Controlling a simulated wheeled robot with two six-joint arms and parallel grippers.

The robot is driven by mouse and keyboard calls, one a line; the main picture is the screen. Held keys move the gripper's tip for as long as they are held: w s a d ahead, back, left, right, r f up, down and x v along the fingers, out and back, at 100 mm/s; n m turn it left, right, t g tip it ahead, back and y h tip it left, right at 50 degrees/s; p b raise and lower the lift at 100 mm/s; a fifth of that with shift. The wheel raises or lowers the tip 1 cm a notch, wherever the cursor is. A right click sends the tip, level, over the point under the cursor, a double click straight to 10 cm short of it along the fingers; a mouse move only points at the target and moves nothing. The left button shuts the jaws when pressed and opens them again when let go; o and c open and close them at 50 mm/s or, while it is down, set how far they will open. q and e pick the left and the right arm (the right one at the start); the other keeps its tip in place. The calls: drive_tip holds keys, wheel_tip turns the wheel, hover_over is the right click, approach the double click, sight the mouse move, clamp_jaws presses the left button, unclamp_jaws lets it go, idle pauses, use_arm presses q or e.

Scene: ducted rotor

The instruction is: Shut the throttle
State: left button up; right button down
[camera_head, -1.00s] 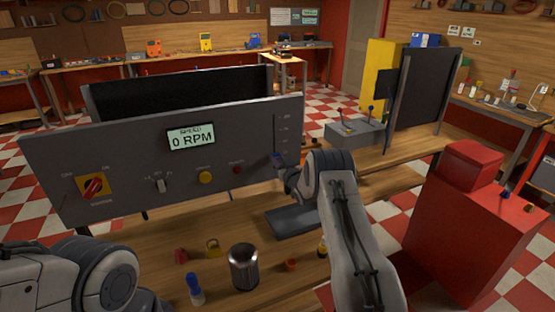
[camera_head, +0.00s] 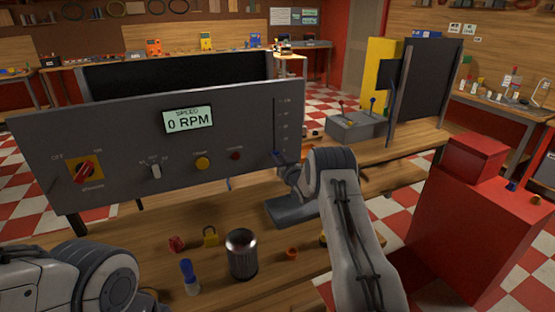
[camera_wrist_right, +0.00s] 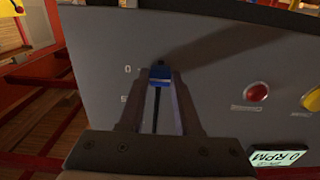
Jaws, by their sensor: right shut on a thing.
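The throttle is a slider with a blue knob (camera_head: 278,155) at the right end of the grey control panel (camera_head: 110,140). In the right wrist view the blue knob (camera_wrist_right: 158,76) sits at the end of its dark slot, beside the "0" mark. My right gripper (camera_wrist_right: 158,82) is shut on the knob, with one finger on each side. In the head view the right gripper (camera_head: 284,165) is partly hidden by its own wrist. The speed display (camera_head: 188,119) reads 0 RPM. My left arm shows at the lower left, but its gripper is out of view.
The panel also holds a red rotary switch (camera_head: 83,171), a small selector (camera_head: 154,170), a yellow button (camera_head: 202,163) and a red button (camera_head: 235,154). A metal cup (camera_head: 241,255), a padlock (camera_head: 210,236) and a blue-capped item (camera_head: 189,275) stand on the bench in front.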

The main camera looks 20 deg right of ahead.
drive_tip(key=shift+s+f, duration=0.1)
drive_tip(key=shift+f, duration=0.35)
drive_tip(key=c, duration=0.6)
unclamp_jaws()
drive_tip(key=shift+r, duration=0.1)
drive_tip(key=s+b, duration=0.2)
drive_tip(key=s, duration=0.8)
drive_tip(key=shift+s+b, duration=0.2)
drive_tip(key=shift+b, duration=0.15)
drive_tip(key=shift+a+r, duration=0.1)
